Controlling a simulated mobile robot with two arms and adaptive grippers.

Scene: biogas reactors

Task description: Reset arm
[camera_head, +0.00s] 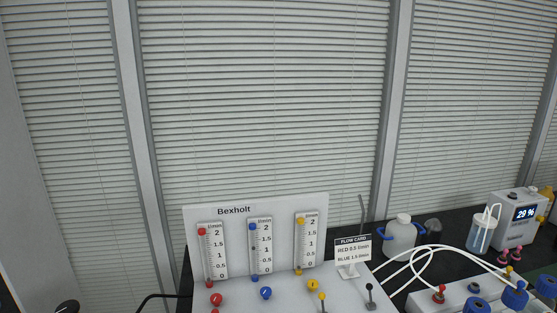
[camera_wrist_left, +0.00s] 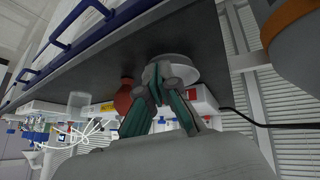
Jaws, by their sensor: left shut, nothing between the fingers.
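My left gripper (camera_wrist_left: 160,82) shows in the left wrist view, with green and grey fingers that come together at their tips. It is shut with nothing between the fingers. The head view shows neither gripper. In the head view, the Bexholt panel (camera_head: 236,211) stands at the bottom middle with red (camera_head: 213,252), blue (camera_head: 260,247) and yellow (camera_head: 307,242) flow scales. A flow card (camera_head: 352,247) beside it reads red 0.5 and blue 1.5 l/min.
In the head view, a white jug (camera_head: 400,237), a clear tubed vessel (camera_head: 482,232) and a meter reading 29 % (camera_head: 518,214) stand at right.

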